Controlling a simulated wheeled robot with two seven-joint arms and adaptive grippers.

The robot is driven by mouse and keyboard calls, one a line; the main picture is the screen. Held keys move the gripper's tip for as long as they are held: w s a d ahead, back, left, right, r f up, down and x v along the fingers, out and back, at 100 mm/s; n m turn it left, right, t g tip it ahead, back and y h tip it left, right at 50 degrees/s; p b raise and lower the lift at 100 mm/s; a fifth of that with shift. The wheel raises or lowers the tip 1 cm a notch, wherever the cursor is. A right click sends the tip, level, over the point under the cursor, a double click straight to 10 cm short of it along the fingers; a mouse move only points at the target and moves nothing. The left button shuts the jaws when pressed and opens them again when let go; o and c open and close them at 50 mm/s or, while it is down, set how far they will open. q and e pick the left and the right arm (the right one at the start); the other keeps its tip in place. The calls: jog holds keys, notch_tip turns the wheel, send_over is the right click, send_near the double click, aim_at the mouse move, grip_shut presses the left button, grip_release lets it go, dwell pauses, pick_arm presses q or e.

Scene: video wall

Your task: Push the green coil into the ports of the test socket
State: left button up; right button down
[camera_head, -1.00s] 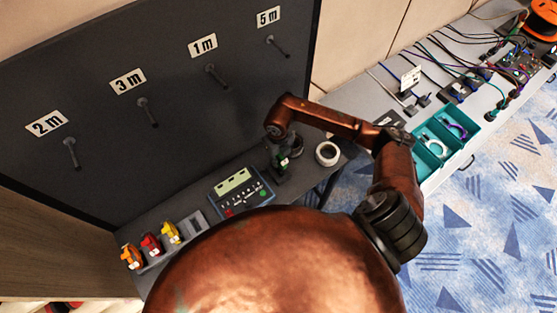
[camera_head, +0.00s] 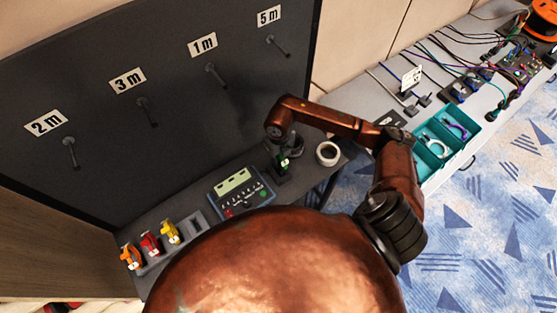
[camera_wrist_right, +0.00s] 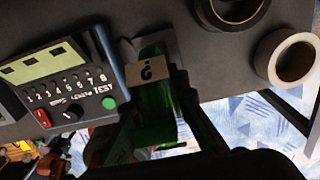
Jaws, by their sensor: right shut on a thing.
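My right gripper (camera_head: 283,157) is shut on the green coil (camera_head: 284,163) above the dark shelf, just right of the tester. In the right wrist view the green coil (camera_wrist_right: 153,115) sits between the dark fingers. A pale label with a question mark (camera_wrist_right: 150,70) shows at the coil's far end; I cannot tell which part bears it. The test socket is mostly hidden by the coil and gripper, so I cannot tell whether the plugs are in its ports. The tester (camera_head: 240,192) has a pale screen, numbered lights and a green TEST button (camera_wrist_right: 109,104). My left gripper is out of view.
A white tape roll (camera_head: 327,154) and a black roll (camera_wrist_right: 232,8) lie close to the right gripper. Orange, red and yellow coils (camera_head: 170,232) stand in a rack at left. Empty pegs with length labels (camera_head: 203,47) line the dark wall. A teal tray (camera_head: 431,165) stands right.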

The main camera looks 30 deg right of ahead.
jog(key=shift+f, duration=0.2)
jog(key=shift+f+b, duration=0.35)
jog(key=shift+b, duration=0.1)
jog(key=shift+f, duration=0.2)
jog(key=shift+f+b, duration=0.3)
jog(key=shift+b, duration=0.05)
jog(key=shift+f, duration=0.1)
dwell(0.6)
jog(key=shift+f+b, duration=0.45)
jog(key=shift+f, duration=0.05)
jog(key=shift+f, duration=0.15)
dwell(0.4)
jog(key=shift+f+b, duration=0.3)
